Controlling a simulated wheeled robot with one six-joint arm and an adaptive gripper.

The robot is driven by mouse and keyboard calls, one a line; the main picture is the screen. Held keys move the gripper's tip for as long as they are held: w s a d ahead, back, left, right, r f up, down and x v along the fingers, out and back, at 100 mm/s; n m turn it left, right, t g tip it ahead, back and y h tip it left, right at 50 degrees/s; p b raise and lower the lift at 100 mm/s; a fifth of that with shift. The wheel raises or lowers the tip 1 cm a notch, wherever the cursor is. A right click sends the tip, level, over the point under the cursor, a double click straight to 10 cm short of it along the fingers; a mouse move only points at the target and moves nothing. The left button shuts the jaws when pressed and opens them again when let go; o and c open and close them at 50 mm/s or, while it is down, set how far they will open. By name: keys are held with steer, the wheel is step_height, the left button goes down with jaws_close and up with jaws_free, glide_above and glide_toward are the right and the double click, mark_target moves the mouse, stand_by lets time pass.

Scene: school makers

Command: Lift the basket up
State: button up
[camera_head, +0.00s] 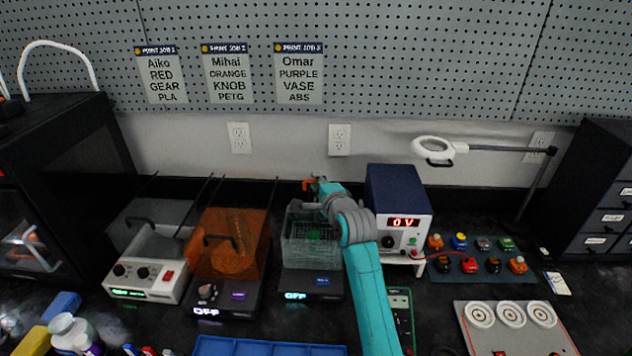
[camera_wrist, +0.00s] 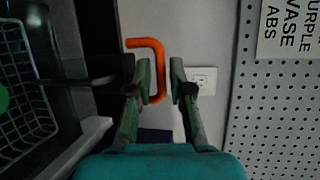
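The wire basket (camera_head: 297,250) sits low in a clear tank on a black base in the head view, with a green object inside. Its mesh also shows at the left edge of the wrist view (camera_wrist: 22,125). A dark rod runs from the basket side toward an orange hook-shaped handle (camera_wrist: 158,62); the exact join is hidden. My gripper (camera_wrist: 161,88) is open, with one side of the orange handle between its fingers and a gap visible. In the head view my gripper (camera_head: 318,190) is above the tank's back edge, partly hidden by my arm.
An orange-tinted tank (camera_head: 232,240) and a white-fronted unit (camera_head: 145,280) stand to the left. A power supply (camera_head: 400,195) reading 0 V stands close on the right. The pegboard wall (camera_head: 400,50) is behind. A blue tray (camera_head: 270,347) lies in front.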

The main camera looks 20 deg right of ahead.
steer(key=shift+w+f, duration=0.1)
steer(key=shift+w, duration=0.55)
jaws_close()
step_height(320, 180, up, 8)
steer(key=shift+r, duration=0.1)
jaws_free()
steer(key=shift+r, duration=0.1)
